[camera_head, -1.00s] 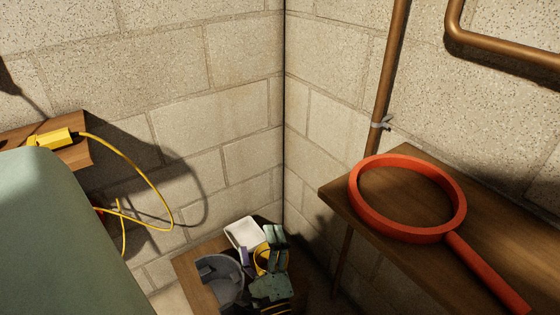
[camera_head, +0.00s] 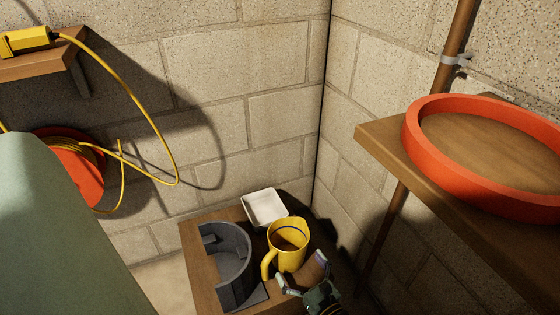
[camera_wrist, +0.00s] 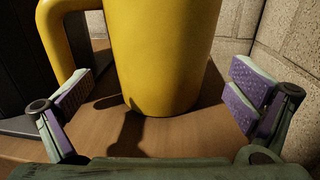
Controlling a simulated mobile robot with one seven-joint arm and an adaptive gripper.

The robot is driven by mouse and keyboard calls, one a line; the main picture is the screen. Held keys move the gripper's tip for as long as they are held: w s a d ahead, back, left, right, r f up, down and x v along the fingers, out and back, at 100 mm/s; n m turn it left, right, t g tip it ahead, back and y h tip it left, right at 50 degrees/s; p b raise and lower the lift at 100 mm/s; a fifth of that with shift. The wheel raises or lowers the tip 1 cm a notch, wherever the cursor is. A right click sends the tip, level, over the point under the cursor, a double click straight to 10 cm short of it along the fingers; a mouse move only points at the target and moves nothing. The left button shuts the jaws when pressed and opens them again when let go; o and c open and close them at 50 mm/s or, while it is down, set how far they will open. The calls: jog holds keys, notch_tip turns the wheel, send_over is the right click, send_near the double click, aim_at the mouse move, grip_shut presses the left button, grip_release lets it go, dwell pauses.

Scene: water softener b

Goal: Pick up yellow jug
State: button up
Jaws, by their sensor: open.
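The yellow jug (camera_head: 289,257) stands upright on a low wooden table, its handle on the left side in the head view. In the wrist view the jug (camera_wrist: 165,55) fills the upper middle, its handle at upper left and its top out of frame. My gripper (camera_head: 304,273) is at the jug's lower right in the head view. In the wrist view my open gripper (camera_wrist: 160,94) has one purple-padded finger to each side of the jug's lower body. Gaps show between both pads and the jug. Nothing is held.
A grey holder (camera_head: 233,268) stands on the table (camera_head: 203,283) left of the jug. A white dish (camera_head: 265,207) lies behind it. A wooden shelf (camera_head: 385,140) with a large red ring-shaped object (camera_head: 440,180) overhangs at right. A green rounded body (camera_head: 50,230) is at left.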

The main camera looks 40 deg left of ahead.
aim_at(280, 236)
jog(key=x, duration=0.9)
jog(key=shift+w+r, duration=0.15)
jog(key=shift+r, duration=0.1)
jog(key=shift+c, duration=0.2)
jog(key=c, duration=1)
jog(key=shift+c, duration=0.2)
